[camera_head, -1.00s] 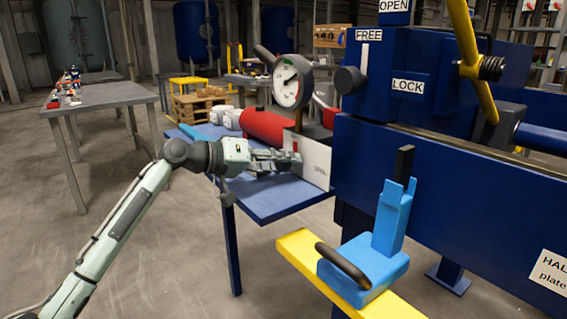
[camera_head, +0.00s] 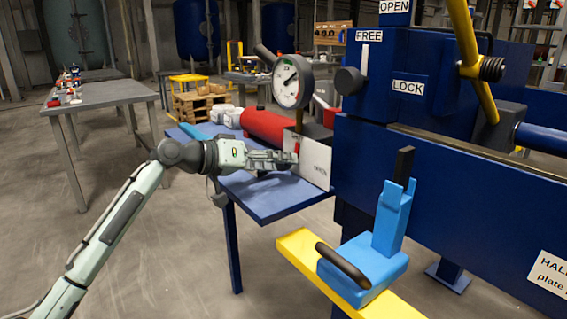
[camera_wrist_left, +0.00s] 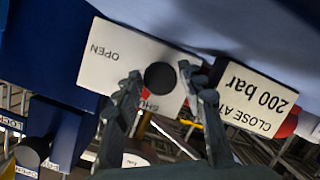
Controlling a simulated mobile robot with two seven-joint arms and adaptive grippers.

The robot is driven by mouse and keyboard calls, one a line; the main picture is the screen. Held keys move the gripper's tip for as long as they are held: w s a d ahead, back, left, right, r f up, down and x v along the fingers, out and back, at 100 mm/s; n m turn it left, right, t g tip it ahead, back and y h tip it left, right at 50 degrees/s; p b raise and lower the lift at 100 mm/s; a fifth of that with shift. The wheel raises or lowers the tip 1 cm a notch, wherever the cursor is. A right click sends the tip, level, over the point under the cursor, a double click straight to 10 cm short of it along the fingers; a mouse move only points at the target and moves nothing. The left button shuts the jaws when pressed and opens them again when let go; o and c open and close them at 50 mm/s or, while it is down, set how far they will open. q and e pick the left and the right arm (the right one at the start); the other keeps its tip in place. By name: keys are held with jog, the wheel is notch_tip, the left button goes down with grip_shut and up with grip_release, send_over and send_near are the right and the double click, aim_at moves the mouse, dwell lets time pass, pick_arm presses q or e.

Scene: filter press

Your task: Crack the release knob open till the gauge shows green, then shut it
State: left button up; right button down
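The black round release knob (camera_wrist_left: 161,76) stands in front of a white plate lettered OPEN and SHUT, upside down in the left wrist view. A red piece shows beside the knob near SHUT. My left gripper (camera_wrist_left: 161,73) is open, one finger on each side of the knob, with small gaps visible. In the head view the left gripper (camera_head: 294,158) is at the white plate (camera_head: 314,160), and its fingers hide the knob. The round pressure gauge (camera_head: 291,81) stands above, with a white dial and dark needle; its exact reading is too small to tell. My right gripper is not in view.
A red cylinder (camera_head: 268,126) lies on the blue table (camera_head: 262,198) behind the gripper. The large blue press (camera_head: 430,185) fills the right side. A light blue handled piece (camera_head: 362,262) sits on a yellow bar (camera_head: 300,250) in front. Open floor lies at left.

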pick_arm(q)
jog(key=v, duration=1)
jog(key=shift+s+a, duration=0.15)
jog(key=shift+a, duration=0.05)
